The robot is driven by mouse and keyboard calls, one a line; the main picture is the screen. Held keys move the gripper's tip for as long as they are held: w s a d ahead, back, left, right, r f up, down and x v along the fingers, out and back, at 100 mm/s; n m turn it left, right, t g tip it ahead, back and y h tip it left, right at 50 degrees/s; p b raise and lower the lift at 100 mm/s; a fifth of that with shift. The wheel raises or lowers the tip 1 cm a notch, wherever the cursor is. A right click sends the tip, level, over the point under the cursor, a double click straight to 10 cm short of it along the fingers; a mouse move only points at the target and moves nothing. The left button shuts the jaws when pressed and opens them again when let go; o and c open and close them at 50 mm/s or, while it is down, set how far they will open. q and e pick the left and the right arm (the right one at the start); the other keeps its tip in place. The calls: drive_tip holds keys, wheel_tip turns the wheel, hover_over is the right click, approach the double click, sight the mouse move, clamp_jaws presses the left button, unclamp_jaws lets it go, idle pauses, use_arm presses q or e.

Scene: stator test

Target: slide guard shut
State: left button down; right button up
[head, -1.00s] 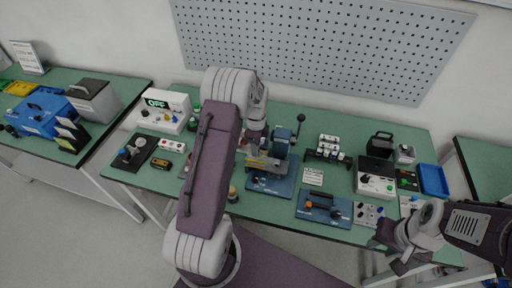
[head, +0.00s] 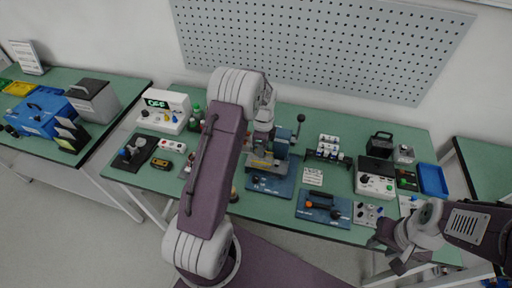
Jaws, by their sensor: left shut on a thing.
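A blue machine (head: 282,143) with a black-knobbed lever stands on a blue base plate (head: 270,185) in the middle of the green bench. A guard (head: 262,165) with a yellowish strip sits low at its front left. My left gripper (head: 262,146) is at the machine's left side, just above the guard, and is shut on what appears to be the guard. The forearm and wrist hide part of the contact and the bench to the left. My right gripper (head: 396,258) is off the bench's front right edge, away from the machine; its finger gap is unclear.
Right of the machine are a rack of small white-topped items (head: 328,149), a blue plate with an orange handle (head: 322,207), a control box (head: 375,183) and a blue tray (head: 433,180). An OFF display box (head: 164,110) stands at the left.

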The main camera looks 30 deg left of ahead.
use_arm(q)
drive_tip(key=d, duration=0.2)
drive_tip(key=w+d, duration=0.1)
drive_tip(key=d, duration=0.3)
drive_tip(key=shift+w+d+r, duration=0.1)
drive_tip(key=shift+w, duration=0.2)
drive_tip(key=c, duration=1.6)
unclamp_jaws()
drive_tip(key=o, duration=0.4)
drive_tip(key=shift+d, duration=0.15)
drive_tip(key=shift+r, duration=0.2)
wheel_tip(320, 180, up, 9)
drive_tip(key=b, duration=0.1)
drive_tip(key=shift+f, duration=0.2)
drive_tip(key=shift+r, duration=0.1)
